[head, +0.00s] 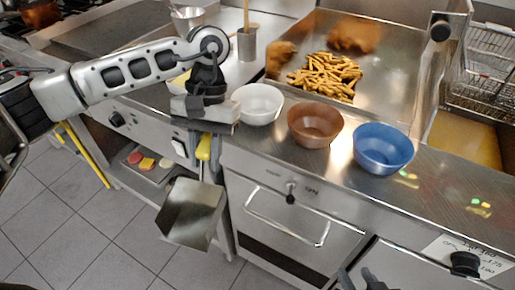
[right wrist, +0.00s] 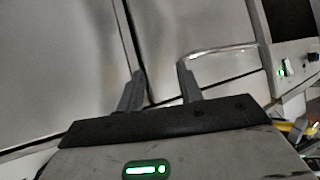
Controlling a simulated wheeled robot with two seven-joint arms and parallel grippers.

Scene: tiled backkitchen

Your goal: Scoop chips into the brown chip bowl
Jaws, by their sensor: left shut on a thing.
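The brown chip bowl (head: 315,124) stands on the steel counter between a white bowl (head: 258,103) and a blue bowl (head: 383,148), and looks empty. Chips (head: 326,75) lie in a pile in the steel tray behind the bowls. My left gripper (head: 204,140) is shut on the yellow-and-black handle of a metal scoop (head: 192,212). The scoop hangs down in front of the counter, left of the bowls, and looks empty. My right gripper (right wrist: 160,88) is open and empty, low in front of steel cabinet fronts; part of it shows at the head view's bottom edge (head: 362,280).
Brown fried pieces (head: 354,33) lie beside the chips. A steel pot (head: 247,44) with a wooden handle stands left of the tray. Fryer baskets (head: 490,60) are at the right. An oven handle (head: 287,217) sticks out below the bowls.

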